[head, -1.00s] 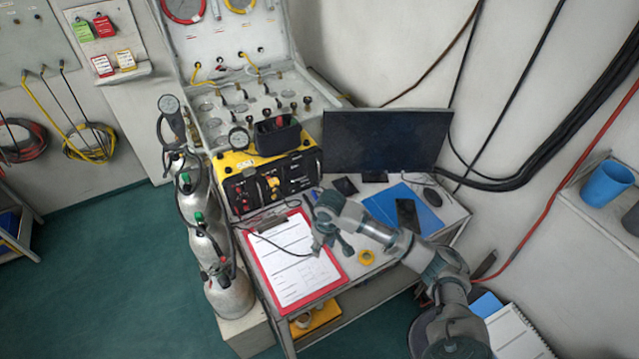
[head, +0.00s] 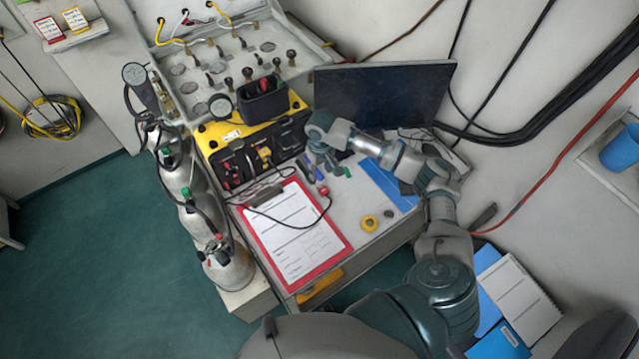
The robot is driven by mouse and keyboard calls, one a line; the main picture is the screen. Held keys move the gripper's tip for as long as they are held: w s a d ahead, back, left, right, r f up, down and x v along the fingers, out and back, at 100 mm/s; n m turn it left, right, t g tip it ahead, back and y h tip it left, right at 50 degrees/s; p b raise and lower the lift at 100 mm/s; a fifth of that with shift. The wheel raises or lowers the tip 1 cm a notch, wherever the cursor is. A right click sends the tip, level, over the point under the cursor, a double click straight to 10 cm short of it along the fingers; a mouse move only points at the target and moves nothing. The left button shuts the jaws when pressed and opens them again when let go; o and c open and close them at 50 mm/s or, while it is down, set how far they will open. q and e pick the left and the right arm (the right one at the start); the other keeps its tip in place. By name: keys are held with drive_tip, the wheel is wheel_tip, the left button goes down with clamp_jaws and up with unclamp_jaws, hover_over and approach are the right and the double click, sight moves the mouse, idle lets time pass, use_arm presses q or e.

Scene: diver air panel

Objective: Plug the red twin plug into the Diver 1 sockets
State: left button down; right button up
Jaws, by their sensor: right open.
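The yellow-and-black diver air panel (head: 222,136) stands at the back left of the table, its dark socket face towards me. A small red piece that looks like the red twin plug (head: 323,190) lies on the table by the clipboard's right edge, at the end of a thin black cable. The Diver 1 sockets are too small to tell apart; red fittings (head: 228,174) show at the face's left. My right gripper (head: 327,168) is open and empty, right of the panel and beyond the red piece. It partly hides small items on the table. My left gripper is not in view.
A red clipboard (head: 340,248) with paper covers the front left of the table. A monitor (head: 385,95) stands behind my gripper. A yellow tape roll (head: 369,223) and a blue folder (head: 380,182) lie at right. Gas cylinders (head: 205,215) stand at left.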

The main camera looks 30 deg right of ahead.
sight(321, 188)
drive_tip(key=f, duration=0.6)
drive_tip(key=d+f, duration=0.1)
drive_tip(key=f, duration=0.2)
drive_tip(key=shift+f, duration=0.3)
drive_tip(key=shift+w+a+f, duration=0.1)
drive_tip(key=shift+a+f, duration=0.25)
drive_tip(key=shift+a, duration=0.15)
drive_tip(key=shift+d, duration=0.4)
drive_tip(key=c, duration=0.8)
drive_tip(key=o, duration=0.5)
drive_tip(key=shift+d, duration=0.15)
drive_tip(key=shift+f, duration=0.1)
drive_tip(key=c, duration=0.4)
drive_tip(key=o, duration=0.9)
drive_tip(key=shift+o, duration=0.5)
drive_tip(key=shift+a, duration=0.35)
